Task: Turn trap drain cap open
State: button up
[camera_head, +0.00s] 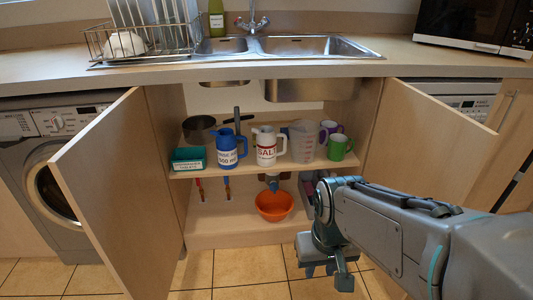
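The trap drain cap appears to be the small dark blue piece (272,184) under the cabinet shelf, just above an orange bowl (274,205) on the cabinet floor. It is small here, and the shelf hides the pipe above it. My gripper (327,274) hangs in front of the cabinet at the lower right, pointing down, nearer the camera than the bowl. Its fingers look apart, with nothing between them. It is clear of the cap and the bowl.
The shelf (250,168) holds a blue jug (228,150), a white jug (267,148), a measuring jug (303,143), mugs, a pan and a teal box. Open doors stand left (118,185) and right (418,140). Red- and blue-handled valves hang left of the bowl. The tiled floor in front is clear.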

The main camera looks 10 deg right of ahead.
aim_at(274, 187)
jog(key=u, duration=0.05)
jog(key=k, duration=0.45)
jog(key=u, duration=0.95)
jog(key=i, duration=1.2)
jog(key=z, duration=0.95)
jog(key=i, duration=0.6)
jog(key=z, duration=0.1)
